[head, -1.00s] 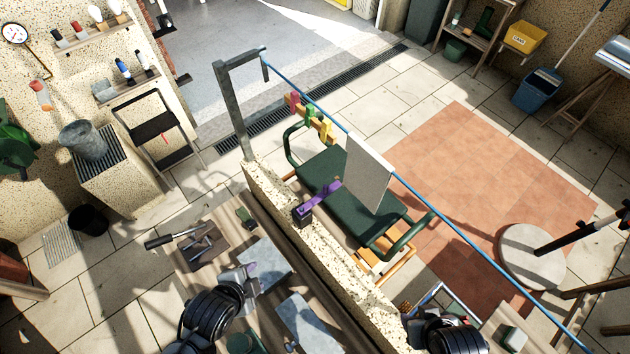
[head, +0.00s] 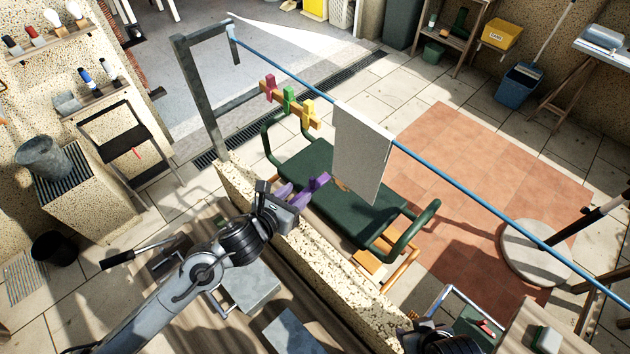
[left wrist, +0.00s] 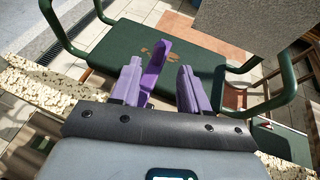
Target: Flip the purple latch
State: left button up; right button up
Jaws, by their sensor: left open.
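In the left wrist view, the open left gripper (left wrist: 160,82) has one purple finger on each side. The latch (left wrist: 158,62) stands between them, nearer the left finger. I cannot tell whether they touch. The latch's base is hidden behind the gripper body. Only dark parts of my right arm show at the bottom edge of the head view; its fingers cannot be made out.
A blue rod (head: 460,195) runs diagonally above the seat, with a grey cloth (head: 362,150) hanging on it. Coloured clips (head: 289,100) sit on a wooden bar behind the seat. The seat's green tubular armrest (head: 415,232) rises beyond the wall. Open tiled floor lies farther right.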

aim_at(310, 182)
pick_arm(q)
jog(key=p+x, duration=0.1)
jog(key=x, duration=0.9)
jog(key=shift+w+d, duration=0.1)
jog(key=shift+w, duration=0.25)
grip_shut()
